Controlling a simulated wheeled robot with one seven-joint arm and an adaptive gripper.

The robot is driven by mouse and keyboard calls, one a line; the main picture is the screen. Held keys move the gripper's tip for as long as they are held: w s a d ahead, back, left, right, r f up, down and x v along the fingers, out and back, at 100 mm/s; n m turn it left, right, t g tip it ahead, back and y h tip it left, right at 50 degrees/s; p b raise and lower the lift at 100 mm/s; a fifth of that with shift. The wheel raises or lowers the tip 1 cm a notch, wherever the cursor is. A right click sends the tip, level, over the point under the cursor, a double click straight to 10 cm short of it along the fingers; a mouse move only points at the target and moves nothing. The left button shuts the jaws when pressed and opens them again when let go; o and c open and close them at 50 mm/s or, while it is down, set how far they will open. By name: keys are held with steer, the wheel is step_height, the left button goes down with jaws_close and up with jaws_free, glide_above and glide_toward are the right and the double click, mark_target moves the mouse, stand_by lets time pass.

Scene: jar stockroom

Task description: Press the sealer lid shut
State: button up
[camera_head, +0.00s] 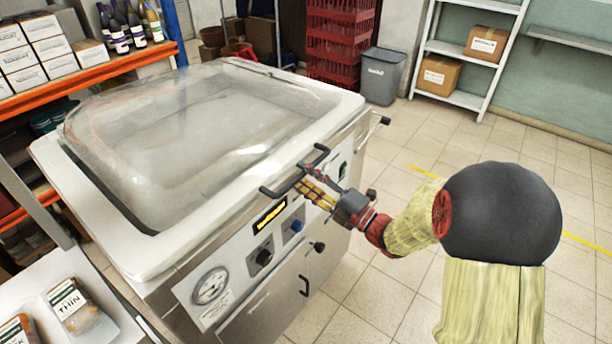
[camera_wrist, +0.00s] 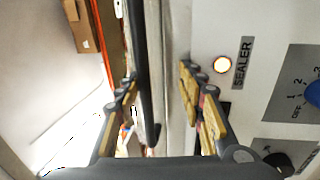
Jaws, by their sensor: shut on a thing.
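The sealer (camera_head: 262,318) is a large steel cabinet with a white top and a clear domed lid (camera_head: 190,105). The lid lies low over the top; I cannot tell whether it is fully seated. A dark bar handle (camera_head: 322,156) stands out at the lid's front edge. My gripper (camera_head: 314,190) reaches it from the right and is shut on it. In the wrist view the fingers (camera_wrist: 158,88) stand on either side of the dark handle bar (camera_wrist: 147,75) and the pale lid edge. Finger contact is partly hidden.
The front panel has a gauge (camera_head: 210,286), knobs and a lit lamp (camera_wrist: 222,65) beside the SEALER label. A side table with packets (camera_head: 72,304) is at lower left, an orange shelf (camera_head: 95,75) behind it. A grey bin (camera_head: 382,76) stands behind; floor at right is clear.

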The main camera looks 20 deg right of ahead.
steer(key=shift+f, duration=0.2)
steer(key=v, duration=1.2)
steer(key=shift+r, duration=0.2)
stand_by(0.7)
